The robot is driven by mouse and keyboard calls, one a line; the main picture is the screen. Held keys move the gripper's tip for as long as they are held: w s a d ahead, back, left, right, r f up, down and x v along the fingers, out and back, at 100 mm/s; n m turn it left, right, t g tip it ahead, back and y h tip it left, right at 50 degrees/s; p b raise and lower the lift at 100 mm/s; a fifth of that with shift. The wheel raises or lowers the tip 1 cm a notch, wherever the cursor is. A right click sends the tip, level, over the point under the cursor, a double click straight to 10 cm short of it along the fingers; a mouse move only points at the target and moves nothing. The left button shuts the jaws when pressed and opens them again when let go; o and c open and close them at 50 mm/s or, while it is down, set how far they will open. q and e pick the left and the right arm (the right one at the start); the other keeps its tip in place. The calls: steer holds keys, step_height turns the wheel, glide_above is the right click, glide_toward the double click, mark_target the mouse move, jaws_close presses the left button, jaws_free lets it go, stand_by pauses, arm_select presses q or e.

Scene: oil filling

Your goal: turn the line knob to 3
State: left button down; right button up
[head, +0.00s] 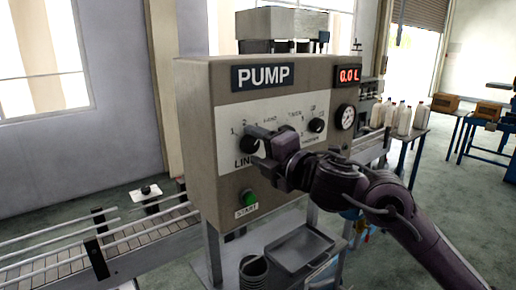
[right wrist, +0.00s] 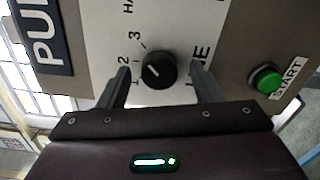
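The line knob (right wrist: 158,70) is a round black knob on the white plate of the pump panel (head: 200,150), with 1, 2 and 3 printed beside it. Its white mark appears to point near the 1. In the head view the knob (head: 247,144) is partly hidden by my right gripper (head: 258,147). In the right wrist view my right gripper (right wrist: 162,88) is open, one finger on each side of the knob, with visible gaps between the fingers and the knob. My left gripper is not in view.
A green start button (head: 249,197) sits lower on the panel; a second knob (head: 316,125) and a gauge (head: 344,117) are at its right. The display (head: 348,76) reads 0.0 L. A metal tray (head: 298,248) and a bucket (head: 253,272) stand below, a conveyor (head: 140,240) at left.

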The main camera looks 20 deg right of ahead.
steer(key=b+v, duration=0.2)
steer(key=v, duration=0.5)
steer(key=shift+s+b, duration=0.4)
steer(key=shift+d+f, duration=0.1)
